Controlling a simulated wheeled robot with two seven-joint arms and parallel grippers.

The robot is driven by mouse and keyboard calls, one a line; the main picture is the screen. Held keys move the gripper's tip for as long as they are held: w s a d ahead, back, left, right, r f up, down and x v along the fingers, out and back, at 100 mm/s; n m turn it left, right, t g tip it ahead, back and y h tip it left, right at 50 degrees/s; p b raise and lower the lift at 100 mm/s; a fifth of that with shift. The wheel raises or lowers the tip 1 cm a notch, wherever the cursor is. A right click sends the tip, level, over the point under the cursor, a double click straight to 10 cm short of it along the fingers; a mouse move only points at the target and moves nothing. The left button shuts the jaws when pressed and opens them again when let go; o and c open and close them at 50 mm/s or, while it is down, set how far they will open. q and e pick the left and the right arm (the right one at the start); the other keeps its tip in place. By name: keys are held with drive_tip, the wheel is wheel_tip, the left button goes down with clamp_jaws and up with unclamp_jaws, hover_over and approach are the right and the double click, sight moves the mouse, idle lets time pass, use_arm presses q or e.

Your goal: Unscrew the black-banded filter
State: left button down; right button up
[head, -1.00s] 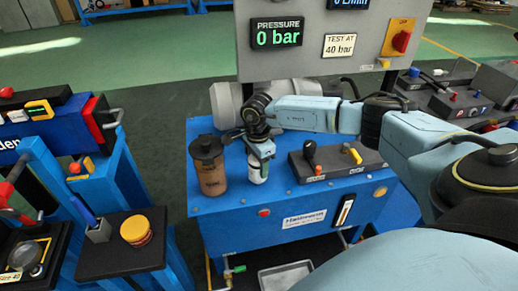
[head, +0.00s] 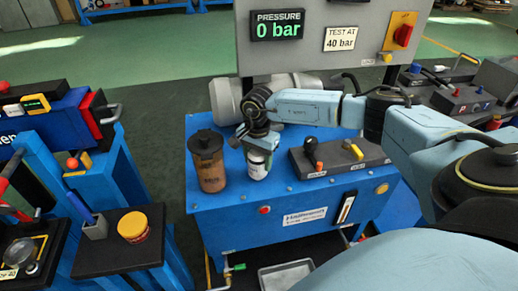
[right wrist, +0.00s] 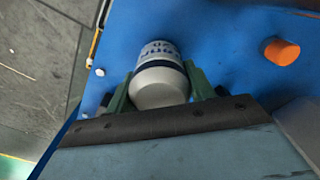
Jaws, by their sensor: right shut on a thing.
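The black-banded filter (head: 258,168) is a white canister standing upright on the top of the blue bench (head: 240,208). In the right wrist view the filter (right wrist: 160,62) shows its dark band and some lettering. My right gripper (head: 261,151) comes down on it from above and is shut around it. In the right wrist view the green fingers of the right gripper (right wrist: 157,80) press on either side of the filter. My left gripper is out of view.
A brown container with a dark lid (head: 208,162) stands close to the left of the filter. A dark valve block (head: 338,158) with orange and yellow handles sits to the right. The panel's pressure display (head: 277,25) reads 0 bar. A grey tray (head: 286,275) lies below the bench.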

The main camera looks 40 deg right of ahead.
drive_tip(key=n+b, duration=0.1)
drive_tip(key=n, duration=0.1)
drive_tip(key=shift+w+n, duration=0.1)
drive_tip(key=shift+n, duration=0.2)
drive_tip(key=shift+r+n, duration=0.15)
drive_tip(key=shift+n, duration=0.85)
drive_tip(key=shift+n+b, duration=0.4)
drive_tip(key=shift+n, duration=0.3)
drive_tip(key=n+b, duration=0.1)
drive_tip(key=n, duration=0.2)
drive_tip(key=shift+n, duration=0.4)
drive_tip(key=o, duration=1.3)
drive_tip(key=shift+c, duration=0.2)
drive_tip(key=shift+c, duration=0.8)
